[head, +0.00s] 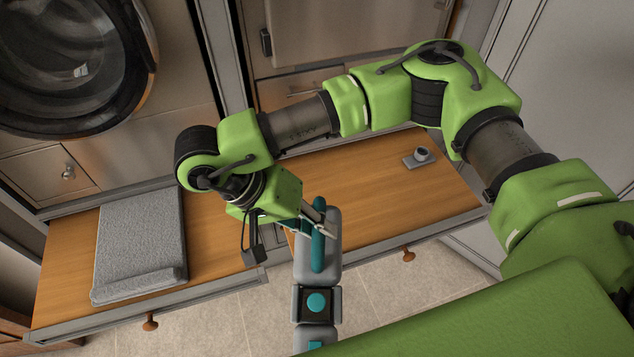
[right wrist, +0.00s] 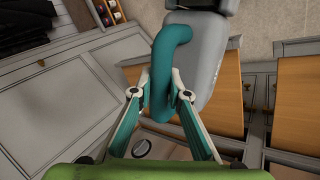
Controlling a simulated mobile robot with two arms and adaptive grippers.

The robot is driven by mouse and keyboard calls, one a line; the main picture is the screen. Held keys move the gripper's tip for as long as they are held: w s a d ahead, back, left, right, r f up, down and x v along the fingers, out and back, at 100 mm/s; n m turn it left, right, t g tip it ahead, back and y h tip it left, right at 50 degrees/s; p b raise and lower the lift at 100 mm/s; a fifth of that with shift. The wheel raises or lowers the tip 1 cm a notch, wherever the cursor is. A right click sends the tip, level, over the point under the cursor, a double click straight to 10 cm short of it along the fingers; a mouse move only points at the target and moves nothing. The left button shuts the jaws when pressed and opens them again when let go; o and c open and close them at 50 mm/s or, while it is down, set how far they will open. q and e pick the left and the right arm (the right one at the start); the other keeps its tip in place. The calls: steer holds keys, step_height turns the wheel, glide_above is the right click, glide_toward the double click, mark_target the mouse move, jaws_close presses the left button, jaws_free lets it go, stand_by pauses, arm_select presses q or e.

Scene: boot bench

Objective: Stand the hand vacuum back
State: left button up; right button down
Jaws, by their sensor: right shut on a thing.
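The hand vacuum (head: 304,258) is grey with a teal handle and a teal round button. It hangs in front of the bench edge, above the tiled floor. My right gripper (head: 318,220) is shut on its teal handle. In the right wrist view the two fingertips (right wrist: 158,95) press on either side of the teal handle (right wrist: 172,50), with the grey body (right wrist: 206,72) beyond. A small grey base with a round, pale-topped piece (head: 421,155) sits on the right part of the wooden bench; it may be the stand. My left gripper is not in view.
A grey textured mat or folded cloth (head: 140,240) lies on the left part of the bench. The wooden top (head: 350,195) on the right is mostly clear. Drawer knobs (head: 408,255) stick out at the front. A round-doored appliance (head: 75,60) stands behind on the left.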

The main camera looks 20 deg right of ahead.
steer(key=w+a+r+m+g+y+p, duration=0.15)
steer(key=w+a+m+y, duration=0.35)
steer(key=m, duration=0.6)
steer(key=w+a+f+m+g+y+p, duration=0.1)
steer(key=w+a+m+g+y+p, duration=0.2)
steer(key=a+m+y, duration=0.55)
steer(key=w+d+f+m+t+p, duration=0.1)
steer(key=w+d+f+m+t, duration=0.15)
steer(key=d+m, duration=0.35)
steer(key=w+d+f+m+t+p, duration=0.1)
steer(key=w+d+f+m+t, duration=0.1)
steer(key=d+f+m+t, duration=0.25)
steer(key=w+d+f+m+t, duration=0.1)
steer(key=w+d+m+t, duration=0.15)
steer(key=d+m, duration=0.4)
steer(key=shift+m+t+h, duration=0.3)
steer(key=shift+m+h, duration=0.05)
steer(key=shift+h, duration=0.1)
step_height(320, 180, down, 6)
steer(key=b, duration=0.4)
steer(key=shift+s+a+b, duration=0.15)
steer(key=shift+b, duration=0.15)
steer(key=shift+f, duration=0.1)
